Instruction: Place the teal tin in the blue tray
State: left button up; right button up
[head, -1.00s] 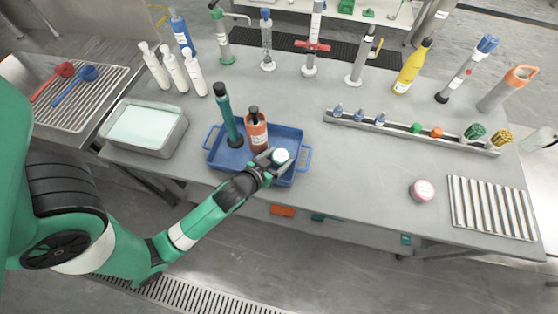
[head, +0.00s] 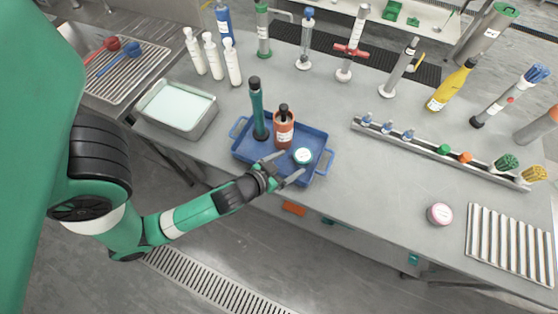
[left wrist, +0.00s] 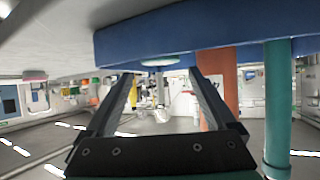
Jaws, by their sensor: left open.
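The teal tin (head: 302,156), with a pale lid and teal rim, stands upright in the near right part of the blue tray (head: 318,167). My left gripper (head: 291,164) is open, its fingertips just to the near left of the tin and apart from it. In the left wrist view, which is upside down, the tin (left wrist: 159,62) shows beyond the open fingers, against the tray (left wrist: 190,32). My right gripper is not in view.
A dark green pepper-mill-like cylinder (head: 258,110) and an orange-brown bottle (head: 283,131) stand in the tray beside the tin. A grey tub (head: 178,107) stands to the left. A rail (head: 430,151) with small items and a pink tin (head: 440,213) lie to the right.

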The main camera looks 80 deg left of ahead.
pick_arm(q)
jog(key=v, duration=0.5)
jog(key=shift+s+d+r, duration=0.15)
jog(key=shift+s, duration=0.1)
jog(key=w+d+r+m+t+h, duration=0.1)
jog(key=w+d+r+t, duration=0.2)
jog(key=w+r, duration=0.6)
jog(key=w+d+r+m+t+h, duration=0.15)
jog(key=w+r+t, duration=0.3)
jog(key=r, duration=0.75)
jog(key=w+d+r+t, duration=0.3)
jog(key=w+r, duration=0.5)
jog(key=r, duration=0.3)
jog(key=s+d+r+m+t+h, duration=0.2)
jog(key=r, duration=0.7)
jog(key=s+d+r+m+t+h, duration=0.1)
jog(key=s+d+r+t+h, duration=0.15)
jog(key=r, duration=0.65)
jog(key=s+d+r+m+t+h, duration=0.1)
jog(key=r+m+t+h, duration=0.1)
jog(key=r, duration=0.6)
notch_tip(320, 180, up, 33)
jog(key=p, duration=3.3)
